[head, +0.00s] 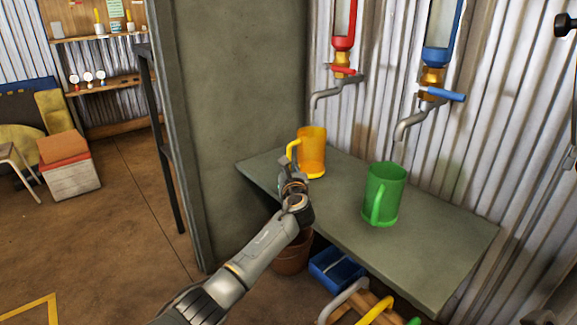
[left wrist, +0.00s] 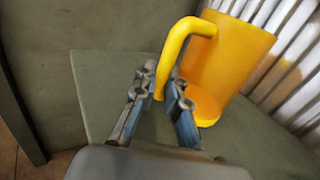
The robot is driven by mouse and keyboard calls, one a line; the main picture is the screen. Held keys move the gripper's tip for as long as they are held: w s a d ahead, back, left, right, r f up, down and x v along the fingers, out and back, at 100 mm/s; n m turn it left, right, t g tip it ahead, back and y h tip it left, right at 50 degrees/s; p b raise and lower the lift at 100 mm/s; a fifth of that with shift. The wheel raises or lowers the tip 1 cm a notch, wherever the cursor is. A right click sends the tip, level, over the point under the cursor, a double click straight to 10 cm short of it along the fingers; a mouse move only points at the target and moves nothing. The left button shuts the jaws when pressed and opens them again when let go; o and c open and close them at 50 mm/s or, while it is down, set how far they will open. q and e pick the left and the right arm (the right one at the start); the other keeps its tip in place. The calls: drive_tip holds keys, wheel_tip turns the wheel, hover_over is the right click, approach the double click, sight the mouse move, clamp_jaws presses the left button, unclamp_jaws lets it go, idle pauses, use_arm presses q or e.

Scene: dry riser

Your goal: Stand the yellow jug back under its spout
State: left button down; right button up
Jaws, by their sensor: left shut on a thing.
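The yellow jug (head: 313,153) is near the far left end of the grey-green shelf (head: 438,230), below the spout (head: 318,97) with the red tap. It looks roughly upright; I cannot tell whether its base touches the shelf. My left gripper (head: 291,172) is shut on the jug's handle, on the jug's near left side. In the left wrist view the yellow jug (left wrist: 233,60) stands beyond the fingers (left wrist: 160,98), with its handle between them. My right gripper is not in view.
A green jug (head: 384,192) stands on the shelf to the right, below the spout (head: 408,124) with the blue tap. A grey-green panel (head: 240,80) rises at the shelf's left. A blue bin (head: 336,270) and a brown pot (head: 291,260) sit beneath the shelf.

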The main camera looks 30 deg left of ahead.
use_arm(q)
drive_tip(key=shift+f, duration=0.4)
idle(0.3)
drive_tip(key=c, duration=1.3)
unclamp_jaws()
drive_tip(key=shift+s+d, duration=0.1)
drive_tip(key=v, duration=1.1)
drive_tip(key=shift+s+d, duration=0.2)
drive_tip(key=shift+s, duration=0.15)
